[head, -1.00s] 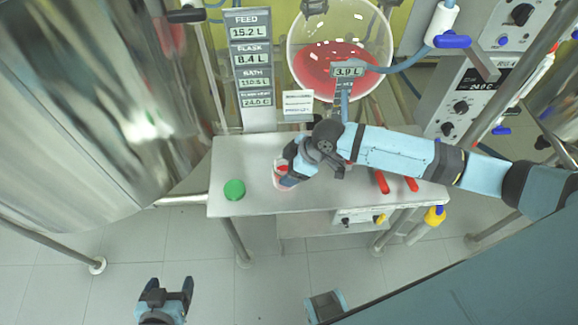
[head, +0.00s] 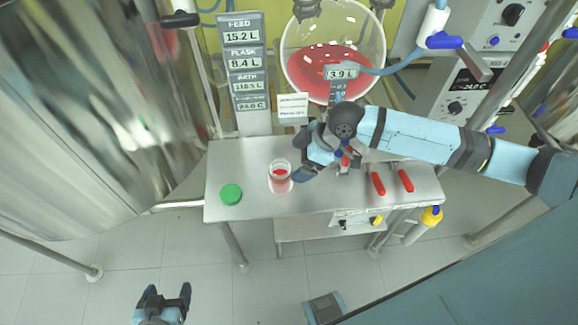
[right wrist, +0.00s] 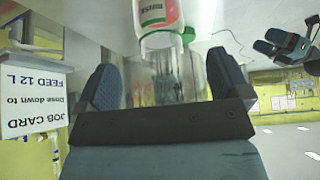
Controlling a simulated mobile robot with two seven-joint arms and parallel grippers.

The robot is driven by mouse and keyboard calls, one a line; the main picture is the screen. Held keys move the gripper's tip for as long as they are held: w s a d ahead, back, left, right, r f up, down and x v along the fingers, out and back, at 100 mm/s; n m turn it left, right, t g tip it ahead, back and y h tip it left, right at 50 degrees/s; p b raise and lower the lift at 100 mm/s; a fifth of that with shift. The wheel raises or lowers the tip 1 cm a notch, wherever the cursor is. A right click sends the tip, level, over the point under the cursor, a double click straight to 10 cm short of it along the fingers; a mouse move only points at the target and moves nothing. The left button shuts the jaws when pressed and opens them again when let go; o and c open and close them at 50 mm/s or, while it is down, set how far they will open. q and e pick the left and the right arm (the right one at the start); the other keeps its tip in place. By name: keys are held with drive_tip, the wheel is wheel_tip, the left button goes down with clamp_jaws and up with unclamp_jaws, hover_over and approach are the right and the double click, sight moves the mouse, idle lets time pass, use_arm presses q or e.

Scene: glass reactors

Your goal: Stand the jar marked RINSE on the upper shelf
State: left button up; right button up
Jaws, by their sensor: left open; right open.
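A clear jar with red in it (head: 280,179) stands upright on the upper shelf (head: 255,205), the grey metal top, left of its middle. The jar also shows at the top of the right wrist view (right wrist: 158,14), with a label too small to read surely. My right gripper (head: 304,168) is open and empty, just right of the jar and apart from it. Its spread fingers (right wrist: 165,86) show in the right wrist view with nothing between them. My left gripper (head: 165,291) is open and empty, low at the front left, away from the shelf.
A green round lid (head: 231,194) lies left of the jar. Red-handled tools (head: 377,183) lie to the right. A job card (head: 293,108) stands behind, near the round glass vessel (head: 333,60) of red liquid. A lower shelf (head: 300,230) is underneath.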

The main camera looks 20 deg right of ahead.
drive_tip(key=v, duration=0.5)
drive_tip(key=shift+a, duration=0.1)
idle(0.3)
drive_tip(key=s+a+f+m+t+y+p, duration=0.25)
drive_tip(key=a+f+m+t+p, duration=0.2)
drive_tip(key=a, duration=0.25)
drive_tip(key=s+d+f+m+t+h+p, duration=0.1)
drive_tip(key=s+d+f+m+t+h, duration=0.1)
drive_tip(key=s, duration=0.4)
drive_tip(key=s+d+f+m+t+h+p, duration=0.1)
drive_tip(key=s+d+f+m+t+h, duration=0.1)
drive_tip(key=s, duration=0.4)
drive_tip(key=shift+d+f+m+h+p, duration=0.35)
drive_tip(key=shift+f+m+h, duration=0.3)
drive_tip(key=shift+m, duration=0.2)
